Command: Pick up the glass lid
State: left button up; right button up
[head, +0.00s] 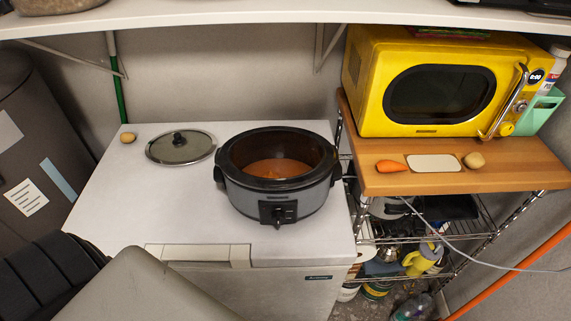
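The glass lid (180,147) lies on the white top of the chest appliance (150,211), left of the slow cooker. The slow cooker (277,173) is uncovered, with a black rim and orange-red food inside. Part of my arm shows at the lower left, below the lid and apart from it. Neither of my grippers shows in the head view.
A potato (128,137) sits left of the lid. A white shelf (250,14) overhangs the back. A yellow microwave (440,85) stands on a wooden board (520,165) over a wire rack at right. The white top is clear in front of the lid.

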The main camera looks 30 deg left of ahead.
aim_at(187, 145)
jog(key=u, duration=1.7)
